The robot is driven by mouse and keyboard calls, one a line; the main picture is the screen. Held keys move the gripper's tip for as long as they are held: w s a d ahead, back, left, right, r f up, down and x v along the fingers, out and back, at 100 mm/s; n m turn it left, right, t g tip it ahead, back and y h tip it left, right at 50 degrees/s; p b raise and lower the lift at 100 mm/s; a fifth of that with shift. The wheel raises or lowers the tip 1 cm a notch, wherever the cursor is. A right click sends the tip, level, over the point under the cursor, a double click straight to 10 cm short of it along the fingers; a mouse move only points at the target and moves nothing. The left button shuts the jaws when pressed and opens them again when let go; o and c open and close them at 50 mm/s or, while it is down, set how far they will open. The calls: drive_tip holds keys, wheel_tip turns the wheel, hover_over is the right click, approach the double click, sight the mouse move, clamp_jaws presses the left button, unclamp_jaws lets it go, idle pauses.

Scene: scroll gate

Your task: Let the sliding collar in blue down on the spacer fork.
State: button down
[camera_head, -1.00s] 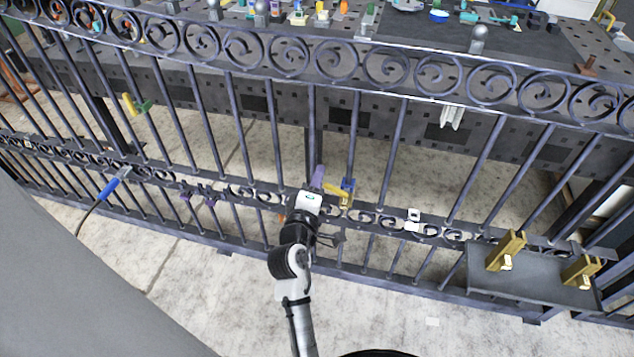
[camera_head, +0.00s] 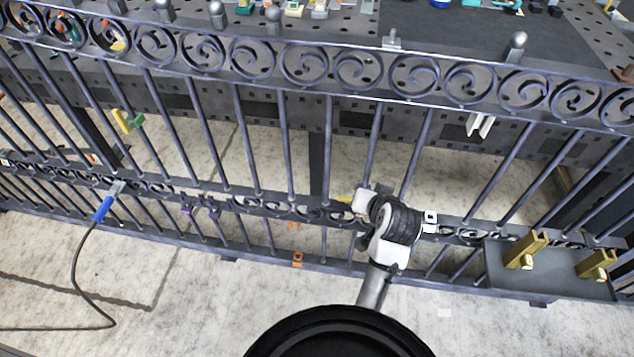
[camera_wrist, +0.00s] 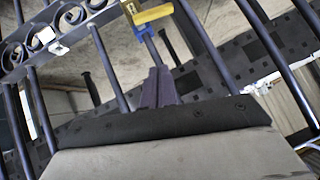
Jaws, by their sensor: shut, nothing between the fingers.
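The yellow spacer fork (camera_wrist: 153,14) is at the top of the wrist view, against a gate bar. The blue sliding collar (camera_wrist: 143,29) shows as a small blue piece right at the fork; whether it rests on it I cannot tell. In the head view only a bit of the yellow fork (camera_head: 343,200) shows, left of my wrist, and the collar is hidden behind my arm. My gripper (camera_wrist: 158,72) is shut and empty, its purple fingers pointing toward the fork and collar, apparently just short of them.
The gate's scroll rail (camera_wrist: 72,18) and upright bars surround my gripper closely. Another fork, yellow and green (camera_head: 128,122), hangs on a bar at left. A blue-handled cabled tool (camera_head: 103,206) is at the lower rail. A grey shelf (camera_head: 550,283) with brass brackets (camera_head: 526,249) stands at right.

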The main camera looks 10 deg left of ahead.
drive_tip(key=w+a+f+p, duration=0.2)
drive_tip(key=w+a+f, duration=0.2)
drive_tip(key=f, duration=0.5)
drive_tip(key=shift+w+a+f+m+y, duration=0.15)
drive_tip(key=shift+w+f+m+y, duration=0.2)
drive_tip(key=shift+w, duration=0.85)
